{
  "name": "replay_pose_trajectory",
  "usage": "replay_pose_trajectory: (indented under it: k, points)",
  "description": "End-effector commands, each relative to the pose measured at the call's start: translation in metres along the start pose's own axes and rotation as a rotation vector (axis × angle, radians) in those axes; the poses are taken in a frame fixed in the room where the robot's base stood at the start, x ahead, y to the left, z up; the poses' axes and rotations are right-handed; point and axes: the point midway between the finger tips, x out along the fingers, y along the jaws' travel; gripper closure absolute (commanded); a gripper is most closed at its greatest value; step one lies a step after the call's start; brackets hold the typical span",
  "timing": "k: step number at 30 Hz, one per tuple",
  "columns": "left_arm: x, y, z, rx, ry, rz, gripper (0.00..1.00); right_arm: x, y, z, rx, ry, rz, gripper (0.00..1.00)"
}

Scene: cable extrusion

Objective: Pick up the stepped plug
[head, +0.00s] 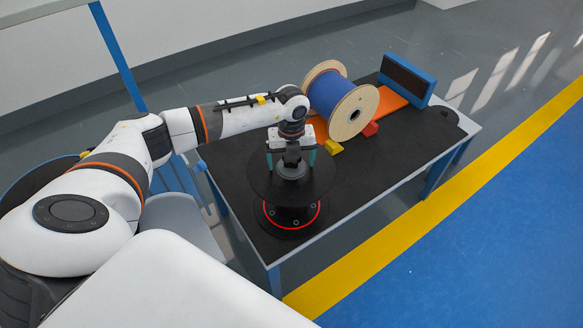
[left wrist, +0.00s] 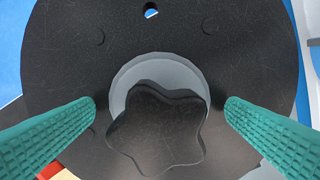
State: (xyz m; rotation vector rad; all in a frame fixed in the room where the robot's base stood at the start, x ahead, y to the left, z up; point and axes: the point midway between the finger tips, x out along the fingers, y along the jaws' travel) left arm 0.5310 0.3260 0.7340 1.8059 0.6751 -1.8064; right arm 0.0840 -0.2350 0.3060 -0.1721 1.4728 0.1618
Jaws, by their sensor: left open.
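The stepped plug (head: 292,172) sits upright at the centre of a black disc (head: 262,185) on a black stand. It has a light grey round step and a black star-shaped knob. In the left wrist view the knob (left wrist: 156,135) is large and close, with the grey step (left wrist: 165,72) behind it. My left gripper (head: 290,163) is open, pointing down over the plug. Its teal fingers stand on either side of the knob in the left wrist view (left wrist: 160,108), with visible gaps. My right gripper is not in view.
The disc stands on a black-topped table (head: 385,165) with blue legs. A wooden spool of blue cable (head: 328,92) stands behind it, with yellow (head: 333,147) and red (head: 371,129) wedges beside it. A blue-framed block (head: 408,77) is at the far end. The table's right front is clear.

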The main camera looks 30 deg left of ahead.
Motion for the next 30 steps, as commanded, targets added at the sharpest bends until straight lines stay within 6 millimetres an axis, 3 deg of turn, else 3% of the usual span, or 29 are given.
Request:
replay_pose_trajectory:
  k: [4,12,15,23,30]
  points:
    - [0.0,0.0,0.0,0.0,0.0,0.0,0.07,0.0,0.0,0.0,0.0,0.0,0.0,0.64]
    - [-0.001,0.0,0.0,0.0,0.0,0.001,0.51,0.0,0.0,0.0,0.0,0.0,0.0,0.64]
    - [-0.001,0.0,0.0,0.0,0.0,0.001,0.62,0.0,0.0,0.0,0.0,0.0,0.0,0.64]
    - [-0.009,0.001,-0.001,0.001,0.002,0.004,0.62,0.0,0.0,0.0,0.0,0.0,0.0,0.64]
    - [-0.054,0.001,-0.001,0.001,0.004,0.005,0.62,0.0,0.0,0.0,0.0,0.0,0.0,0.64]
